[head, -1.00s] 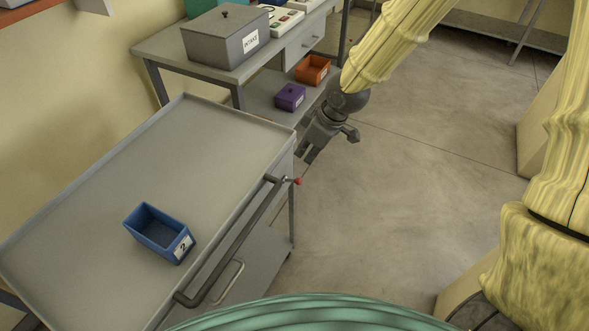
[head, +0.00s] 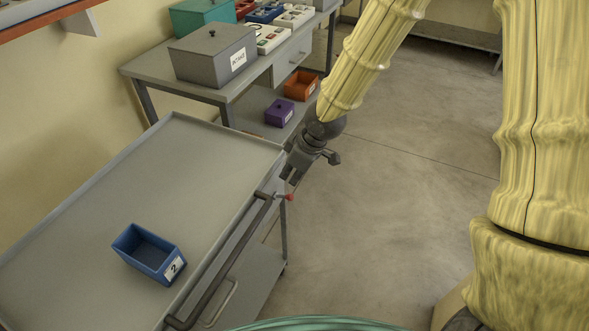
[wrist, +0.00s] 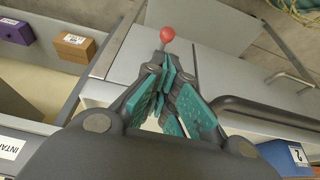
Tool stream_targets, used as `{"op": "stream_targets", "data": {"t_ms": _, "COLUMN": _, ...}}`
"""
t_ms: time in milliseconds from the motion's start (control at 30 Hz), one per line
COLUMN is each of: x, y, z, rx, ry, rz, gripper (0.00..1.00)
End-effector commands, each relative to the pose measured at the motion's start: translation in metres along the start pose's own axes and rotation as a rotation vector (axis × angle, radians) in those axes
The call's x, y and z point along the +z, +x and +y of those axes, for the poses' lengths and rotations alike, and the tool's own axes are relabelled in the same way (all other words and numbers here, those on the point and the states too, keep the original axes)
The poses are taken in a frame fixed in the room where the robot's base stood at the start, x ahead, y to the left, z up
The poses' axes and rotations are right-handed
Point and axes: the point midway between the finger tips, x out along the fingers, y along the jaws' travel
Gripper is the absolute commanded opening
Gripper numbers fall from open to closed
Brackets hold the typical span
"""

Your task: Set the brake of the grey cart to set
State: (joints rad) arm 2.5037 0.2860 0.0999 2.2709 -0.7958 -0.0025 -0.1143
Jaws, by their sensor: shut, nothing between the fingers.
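The grey cart (head: 150,195) stands at the left in the head view, with a dark push handle (head: 225,260) along its right side. A small brake lever with a red knob (head: 290,197) sticks out near the handle's far end. The red knob also shows in the wrist view (wrist: 167,34), just beyond my fingertips. My gripper (head: 289,180) is just above the lever at the cart's far right corner. Its teal-padded fingers (wrist: 165,90) are closed together and empty. I cannot tell whether they touch the lever.
A blue bin labelled 2 (head: 149,253) sits on the cart top. Behind stands a grey bench with a lidded INTAKE box (head: 213,54); purple (head: 279,112) and orange (head: 301,85) bins are on its lower shelf. Open floor (head: 400,200) lies right of the cart.

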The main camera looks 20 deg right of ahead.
Motion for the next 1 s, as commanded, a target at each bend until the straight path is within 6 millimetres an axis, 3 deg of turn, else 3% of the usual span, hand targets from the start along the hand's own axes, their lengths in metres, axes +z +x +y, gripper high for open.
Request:
{"op": "stream_targets", "data": {"t_ms": 200, "x": 0.001, "y": 0.028, "z": -0.001, "rx": -0.001, "ry": -0.001, "rz": -0.002, "gripper": 0.00}}
{"op": "stream_targets", "data": {"t_ms": 433, "x": 0.001, "y": 0.048, "z": 0.000, "rx": 0.000, "ry": -0.001, "rz": -0.001, "gripper": 0.00}}
{"op": "stream_targets", "data": {"t_ms": 1000, "x": -0.001, "y": 0.054, "z": -0.001, "rx": -0.001, "ry": -0.002, "rz": 0.003, "gripper": 0.00}}
